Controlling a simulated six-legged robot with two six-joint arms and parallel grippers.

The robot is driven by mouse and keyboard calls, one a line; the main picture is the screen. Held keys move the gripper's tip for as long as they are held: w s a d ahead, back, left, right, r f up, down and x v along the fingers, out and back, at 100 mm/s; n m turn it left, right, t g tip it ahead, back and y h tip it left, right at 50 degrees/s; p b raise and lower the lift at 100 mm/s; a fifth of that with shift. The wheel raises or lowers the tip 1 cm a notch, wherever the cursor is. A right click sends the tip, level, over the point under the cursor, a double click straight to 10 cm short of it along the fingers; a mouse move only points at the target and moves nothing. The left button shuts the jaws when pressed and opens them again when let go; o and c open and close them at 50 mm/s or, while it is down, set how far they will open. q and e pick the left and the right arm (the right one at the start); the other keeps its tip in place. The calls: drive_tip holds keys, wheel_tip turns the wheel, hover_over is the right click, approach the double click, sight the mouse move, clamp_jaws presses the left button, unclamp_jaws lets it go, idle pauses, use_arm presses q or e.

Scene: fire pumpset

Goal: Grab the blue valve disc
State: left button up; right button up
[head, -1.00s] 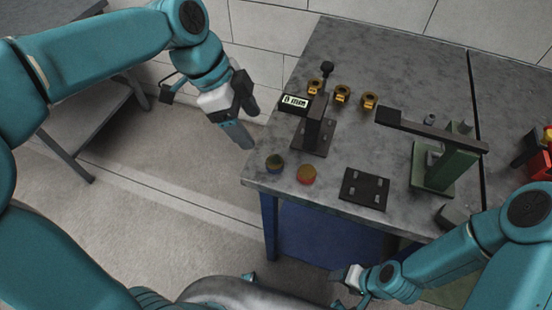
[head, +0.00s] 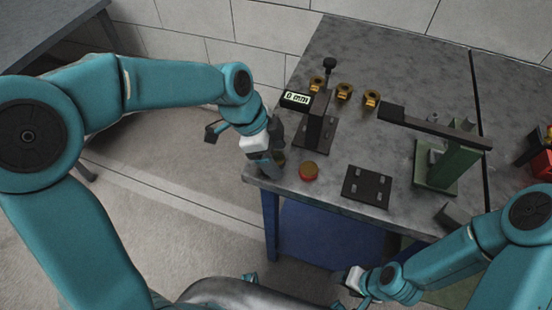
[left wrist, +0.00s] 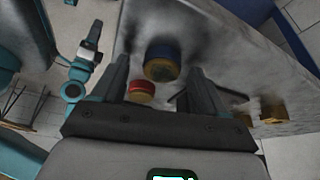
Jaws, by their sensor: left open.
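The blue valve disc (left wrist: 162,62) has a blue rim and a brass-coloured face. In the left wrist view it lies between and beyond my open fingers, not gripped. In the head view my left gripper (head: 268,163) is over the table's front left corner and largely hides this disc. My left gripper is open and empty. A red disc with a brass-coloured face (head: 309,171) is just right of the gripper; it also shows in the left wrist view (left wrist: 141,91) near the left finger. My right gripper (head: 352,281) is low in front of the table, its jaws unclear.
A dark gauge stand (head: 318,133) with a small display rises behind the discs. Several brass fittings (head: 343,91) stand farther back. A black plate (head: 366,186) lies to the right, and a green stand with a dark bar (head: 449,160) is beyond it.

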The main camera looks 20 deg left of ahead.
use_arm(q)
drive_tip(key=shift+c, duration=0.3)
drive_tip(key=shift+w, duration=0.1)
drive_tip(key=c, duration=1.1)
drive_tip(key=shift+c, duration=0.7)
drive_tip(key=shift+r, duration=0.1)
